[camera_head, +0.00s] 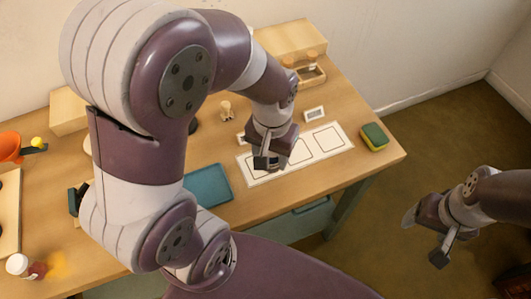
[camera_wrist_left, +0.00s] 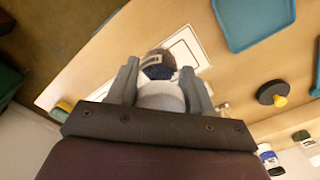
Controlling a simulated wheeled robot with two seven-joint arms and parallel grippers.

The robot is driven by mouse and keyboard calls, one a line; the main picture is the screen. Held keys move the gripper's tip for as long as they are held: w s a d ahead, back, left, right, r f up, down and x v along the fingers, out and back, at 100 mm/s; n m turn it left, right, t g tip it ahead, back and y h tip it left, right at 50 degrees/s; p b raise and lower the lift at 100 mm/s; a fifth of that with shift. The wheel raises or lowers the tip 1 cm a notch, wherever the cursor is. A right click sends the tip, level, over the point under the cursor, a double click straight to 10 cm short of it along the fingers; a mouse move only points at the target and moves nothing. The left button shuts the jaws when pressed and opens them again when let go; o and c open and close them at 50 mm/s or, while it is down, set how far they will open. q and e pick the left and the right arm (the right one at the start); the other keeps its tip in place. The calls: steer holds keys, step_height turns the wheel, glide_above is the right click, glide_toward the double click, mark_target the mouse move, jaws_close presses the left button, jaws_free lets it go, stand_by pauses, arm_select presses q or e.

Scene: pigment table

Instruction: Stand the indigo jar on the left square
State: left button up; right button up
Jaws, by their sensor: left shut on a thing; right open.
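My left gripper (camera_head: 268,158) hangs over the left end of the white mat (camera_head: 328,140), which has a row of outlined squares. It is shut on the indigo jar, which is mostly hidden in the head view. In the left wrist view the jar (camera_wrist_left: 157,70) sits between the two fingers, with dark blue on it and a pale white part nearer the palm. The left square (camera_wrist_left: 188,48) shows partly beside and behind the jar. I cannot tell whether the jar touches the mat. My right gripper (camera_head: 432,228) is open and empty, away from the table over the floor.
A blue tray (camera_head: 208,186) lies left of the mat. A green and yellow sponge (camera_head: 374,137) lies to its right. A small labelled card (camera_head: 314,113) and a wooden rack (camera_head: 308,72) stand behind. A black disc with a yellow knob (camera_wrist_left: 272,94) shows in the wrist view.

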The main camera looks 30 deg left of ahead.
arm_select(q)
steer(key=w+a+f, duration=0.1)
steer(key=a, duration=0.1)
steer(key=w+a+f, duration=0.1)
steer(key=w+f, duration=0.1)
steer(key=shift+w+a, duration=0.1)
steer(key=shift+a, duration=0.3)
steer(key=shift+a+f, duration=0.2)
steer(key=shift+f, duration=0.05)
step_height(320, 180, down, 3)
steer(key=shift+f, duration=0.35)
